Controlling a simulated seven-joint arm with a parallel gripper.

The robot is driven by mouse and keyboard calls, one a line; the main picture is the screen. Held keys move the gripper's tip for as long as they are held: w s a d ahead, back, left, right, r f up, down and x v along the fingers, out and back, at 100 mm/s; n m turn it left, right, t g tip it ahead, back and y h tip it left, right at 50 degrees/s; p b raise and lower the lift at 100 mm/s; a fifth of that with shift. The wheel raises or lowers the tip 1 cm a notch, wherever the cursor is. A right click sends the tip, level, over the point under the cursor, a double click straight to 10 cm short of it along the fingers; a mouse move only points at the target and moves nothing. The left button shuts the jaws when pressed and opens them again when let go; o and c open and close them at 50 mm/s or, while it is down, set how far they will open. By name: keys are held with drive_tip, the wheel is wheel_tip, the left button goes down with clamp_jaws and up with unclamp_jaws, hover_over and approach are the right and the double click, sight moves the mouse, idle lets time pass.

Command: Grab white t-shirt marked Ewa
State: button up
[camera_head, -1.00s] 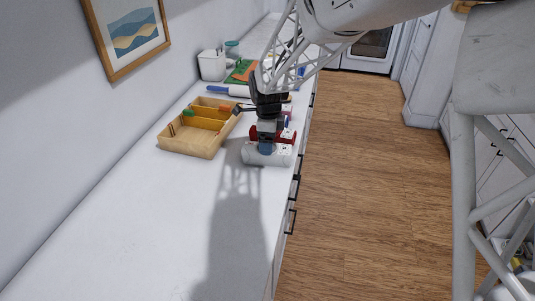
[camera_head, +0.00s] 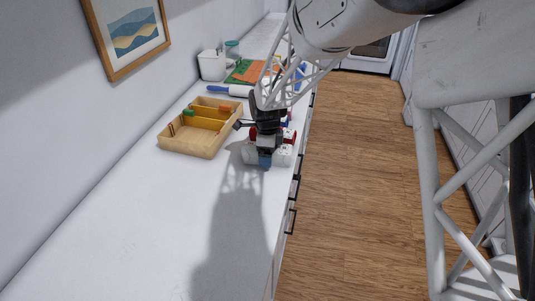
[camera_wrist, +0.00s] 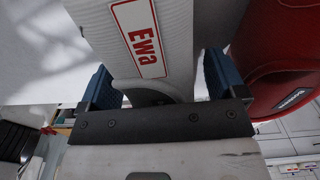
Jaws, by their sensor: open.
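The white t-shirt marked Ewa (camera_wrist: 165,75) is a rounded white bundle with a red-and-white label (camera_wrist: 140,36) in the wrist view. My gripper (camera_wrist: 157,85) is open, with one blue finger on either side of the bundle. I cannot tell whether the fingers touch it. In the head view, white bundled cloth (camera_head: 283,158) lies near the counter's front edge, partly hidden by my gripper (camera_head: 264,161), which points down over it.
A red bundle (camera_wrist: 285,40) with its own label sits close on the right in the wrist view. A wooden divided tray (camera_head: 196,147) stands left of my gripper on the white counter (camera_head: 130,225). A rolling pin (camera_head: 232,91) lies behind. The near counter is clear.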

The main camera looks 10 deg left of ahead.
drive_tip(key=shift+f, duration=0.45)
drive_tip(key=c, duration=1.1)
drive_tip(key=shift+r, duration=0.15)
drive_tip(key=shift+r, duration=1.45)
drive_tip(key=shift+s+d+r, duration=0.1)
drive_tip(key=shift+s+r, duration=0.05)
drive_tip(key=shift+r, duration=0.15)
drive_tip(key=s+d, duration=0.2)
drive_tip(key=s, duration=0.2)
drive_tip(key=s+d+r, duration=0.1)
drive_tip(key=s+d, duration=0.2)
drive_tip(key=s, duration=0.2)
drive_tip(key=s+d, duration=0.2)
drive_tip(key=s, duration=0.2)
drive_tip(key=shift+s+d+r, duration=0.15)
drive_tip(key=shift+s+d, duration=0.05)
drive_tip(key=shift+s, duration=0.2)
